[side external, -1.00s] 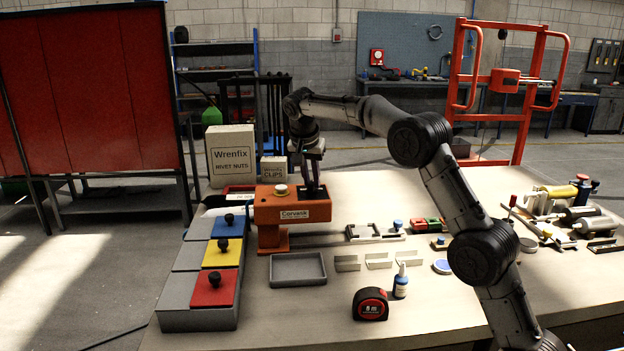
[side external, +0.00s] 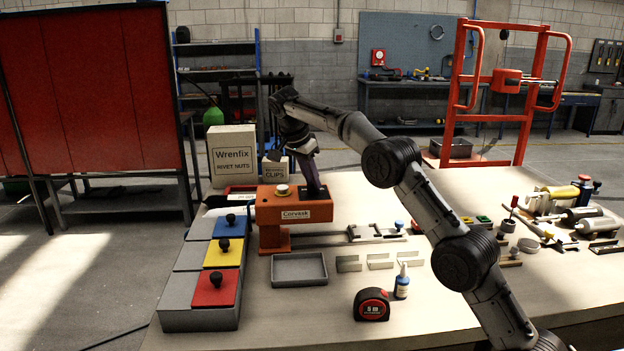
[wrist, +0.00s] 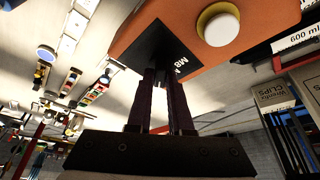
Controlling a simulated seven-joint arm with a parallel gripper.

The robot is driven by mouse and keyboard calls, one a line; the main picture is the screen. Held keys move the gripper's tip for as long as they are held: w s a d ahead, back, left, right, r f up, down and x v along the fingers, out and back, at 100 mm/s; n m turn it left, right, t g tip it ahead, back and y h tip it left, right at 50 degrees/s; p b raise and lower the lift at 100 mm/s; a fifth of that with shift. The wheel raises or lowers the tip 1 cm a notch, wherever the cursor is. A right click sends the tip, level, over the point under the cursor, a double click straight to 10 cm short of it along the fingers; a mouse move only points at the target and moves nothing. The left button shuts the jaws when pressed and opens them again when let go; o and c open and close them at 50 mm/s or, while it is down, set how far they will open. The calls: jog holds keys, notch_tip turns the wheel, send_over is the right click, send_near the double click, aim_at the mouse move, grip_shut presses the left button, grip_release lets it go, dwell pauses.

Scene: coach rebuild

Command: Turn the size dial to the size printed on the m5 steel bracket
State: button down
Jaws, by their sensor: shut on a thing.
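The orange Corvask tool (side external: 292,213) stands at the left of the bench. It has a cream button (side external: 282,190) and a black plate on top, which also shows in the wrist view (wrist: 152,45). White lettering on the plate reads like M8; other marks are hidden. My gripper (side external: 316,190) leans over this plate, its fingers shut on the size dial. The wrist view shows the fingertips (wrist: 165,74) at the plate, covering the dial, so its pointing cannot be read. Three small metal brackets (side external: 379,261) stand in a row on the bench; their printed sizes are too small to read.
A grey tray (side external: 299,282) lies before the tool. Blue, yellow and red lidded bins (side external: 213,288) stand left. Wrenfix boxes (side external: 232,155) stand behind. Hand tools crowd the right.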

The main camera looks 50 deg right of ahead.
aim_at(308, 184)
jog(key=shift+r, duration=0.1)
jog(key=c, duration=0.8)
grip_release()
jog(key=shift+a+r, duration=0.2)
jog(key=shift+r, duration=0.2)
jog(key=shift+v, duration=1.05)
jog(key=a, duration=0.8)
jog(key=w+a, duration=0.1)
jog(key=a, duration=0.3)
